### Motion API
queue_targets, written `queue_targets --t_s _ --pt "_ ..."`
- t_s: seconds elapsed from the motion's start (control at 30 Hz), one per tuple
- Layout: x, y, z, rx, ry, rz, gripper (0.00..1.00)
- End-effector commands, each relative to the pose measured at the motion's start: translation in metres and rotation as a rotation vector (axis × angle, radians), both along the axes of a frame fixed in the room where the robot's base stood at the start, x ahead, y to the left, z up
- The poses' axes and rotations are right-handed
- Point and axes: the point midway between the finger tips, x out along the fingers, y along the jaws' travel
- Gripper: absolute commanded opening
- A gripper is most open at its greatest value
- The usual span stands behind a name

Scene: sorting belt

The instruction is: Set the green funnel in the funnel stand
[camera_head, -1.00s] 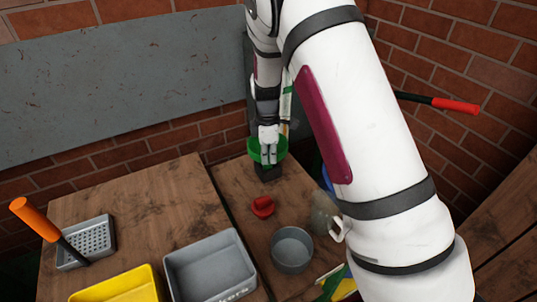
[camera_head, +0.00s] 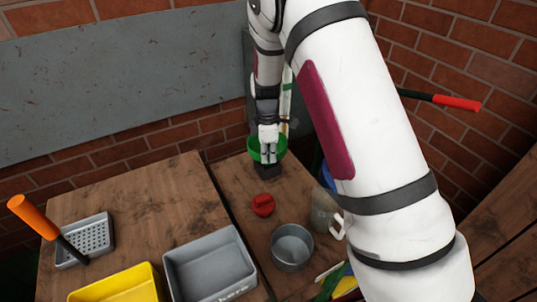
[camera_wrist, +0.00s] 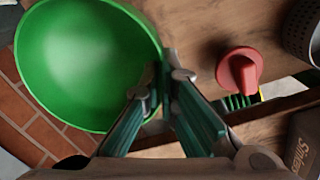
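The green funnel (camera_head: 253,152) is at the back of the right-hand wooden table, its wide bowl facing up. In the wrist view the bowl (camera_wrist: 85,60) fills the upper left. My gripper (camera_head: 268,158) points down at the funnel; in the wrist view its two fingers (camera_wrist: 164,82) close on the rim from both sides. The funnel's spout is hidden.
A red knob-like piece (camera_head: 263,205), a grey round pot (camera_head: 292,247) and a mug (camera_head: 325,214) stand nearer on the same table. Brick walls close the back.

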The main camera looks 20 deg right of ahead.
Motion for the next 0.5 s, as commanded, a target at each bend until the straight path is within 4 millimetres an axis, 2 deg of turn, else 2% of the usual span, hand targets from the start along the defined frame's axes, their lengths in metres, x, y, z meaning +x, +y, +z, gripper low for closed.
queue_targets --t_s 0.5 --pt "0.0002 -0.0001 -0.0075 0.0 0.0 -0.001 0.0"
